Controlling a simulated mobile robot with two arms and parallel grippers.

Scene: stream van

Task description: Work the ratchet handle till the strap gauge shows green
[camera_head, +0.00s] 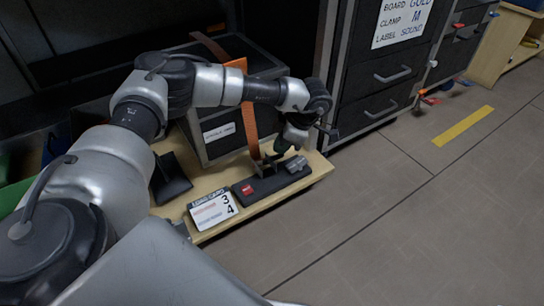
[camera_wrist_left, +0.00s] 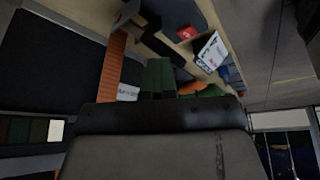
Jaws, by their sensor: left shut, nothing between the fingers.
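The ratchet unit (camera_head: 268,186) is a dark base on the wooden ledge, with a small red patch (camera_head: 247,189) at its left end. No green shows on that patch; it also looks red in the wrist view (camera_wrist_left: 187,33). A grey cylindrical part (camera_head: 296,164) sits at the unit's right end. An orange strap (camera_head: 249,128) runs from the unit up over a dark case. My left gripper (camera_head: 281,148) points down just above the unit, shut and empty. Whether it touches the handle cannot be told. My right gripper is not in view.
The dark case (camera_head: 212,143) stands right behind the unit. A dark drawer cabinet (camera_head: 378,85) stands at the back right. The floor to the right is clear.

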